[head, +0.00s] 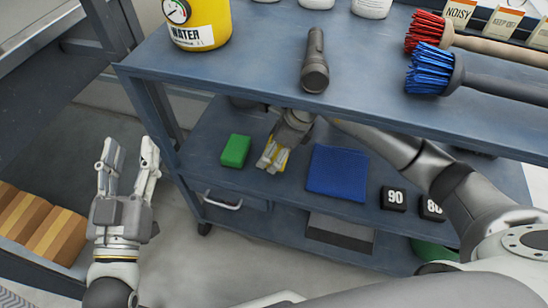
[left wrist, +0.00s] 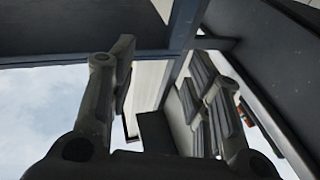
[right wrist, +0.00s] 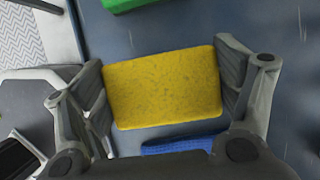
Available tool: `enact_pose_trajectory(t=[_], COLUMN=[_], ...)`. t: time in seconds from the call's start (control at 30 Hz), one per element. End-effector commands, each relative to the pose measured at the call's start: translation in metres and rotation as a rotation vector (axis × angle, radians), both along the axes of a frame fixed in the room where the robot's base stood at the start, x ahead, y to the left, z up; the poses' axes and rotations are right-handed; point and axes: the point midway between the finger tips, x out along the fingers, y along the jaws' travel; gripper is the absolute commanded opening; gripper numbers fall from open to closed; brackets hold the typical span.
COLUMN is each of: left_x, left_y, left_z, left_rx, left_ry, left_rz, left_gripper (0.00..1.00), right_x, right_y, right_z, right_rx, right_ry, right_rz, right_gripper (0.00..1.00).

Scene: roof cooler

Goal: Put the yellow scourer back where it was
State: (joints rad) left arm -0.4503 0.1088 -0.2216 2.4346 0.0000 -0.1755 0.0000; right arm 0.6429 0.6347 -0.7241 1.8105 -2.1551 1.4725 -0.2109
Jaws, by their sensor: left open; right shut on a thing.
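The yellow scourer (right wrist: 162,88) is between the fingers of my right gripper (right wrist: 170,90), which is shut on it. In the head view my right gripper (head: 272,158) reaches in at the middle shelf, between a green scourer (head: 235,150) and a folded blue cloth (head: 337,172); only a little yellow (head: 282,160) shows between its fingers. I cannot tell whether the scourer touches the shelf. The green scourer also shows at the top of the right wrist view (right wrist: 125,4), and the blue cloth at the bottom (right wrist: 185,146). My left gripper (head: 131,155) is open and empty, left of the cart.
The cart's top shelf (head: 240,60) overhangs the middle shelf (head: 205,140). It carries a yellow water container (head: 198,22), a torch (head: 315,62), a red brush (head: 428,30) and a blue brush (head: 430,70). Black blocks marked 90 (head: 394,198) and 80 (head: 432,207) stand right of the cloth.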

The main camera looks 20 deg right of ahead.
Motion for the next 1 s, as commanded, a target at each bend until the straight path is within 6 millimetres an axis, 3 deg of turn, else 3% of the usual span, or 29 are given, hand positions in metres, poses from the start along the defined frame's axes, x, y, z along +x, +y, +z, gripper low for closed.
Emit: enact_pose_trajectory(t=[0.4, 0.9, 0.93, 1.0], left_x=[-0.018, -0.023, -0.023, -0.023], left_y=[-0.002, -0.002, -0.002, -0.002], left_z=[0.049, 0.057, 0.057, 0.057], left_rx=[-0.079, -0.091, -0.091, -0.091], left_ry=[-0.282, -0.328, -0.330, -0.328], left_rz=[-0.017, -0.019, -0.019, -0.019], left_gripper=[0.45, 0.45, 0.45, 0.45], right_x=[-0.001, -0.001, -0.001, -0.001], right_y=[0.000, 0.000, 0.000, 0.000], right_z=[-0.034, -0.036, -0.036, -0.036], right_rx=[0.000, -0.001, -0.001, -0.001], right_ry=[0.000, 0.000, 0.000, 0.000], right_rz=[0.000, 0.000, 0.000, 0.000], right_gripper=[0.62, 0.62, 0.88, 0.97])
